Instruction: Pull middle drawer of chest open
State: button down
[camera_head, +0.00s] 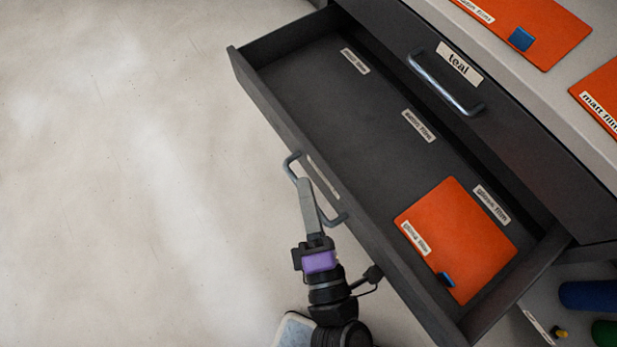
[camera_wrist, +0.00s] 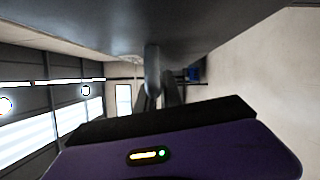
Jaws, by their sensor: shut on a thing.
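The middle drawer (camera_head: 290,120) of the dark chest stands pulled out in the head view, with its inside open to sight. Its metal bar handle (camera_head: 338,217) is on the outer front face. My gripper (camera_head: 305,185) is shut on this handle, near the handle's upper left part. In the wrist view my gripper fingers (camera_wrist: 160,95) close around the grey handle bar (camera_wrist: 152,65), below the large dark drawer front (camera_wrist: 150,25). An orange sheet (camera_head: 460,245) with a blue tab lies in the drawer's right end, beside a "gloss film" label.
Orange sheets (camera_head: 530,25) lie on the chest top. Blue (camera_head: 590,294) and green (camera_head: 605,333) rolls are at the lower right. The pale floor (camera_head: 120,180) at the left is clear.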

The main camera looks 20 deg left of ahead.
jog(key=c, duration=1.5)
grip_release()
jog(key=v, duration=0.7)
jog(key=shift+s+d+b, duration=0.25)
jog(key=shift+s+b, duration=0.1)
jog(key=shift+b, duration=0.05)
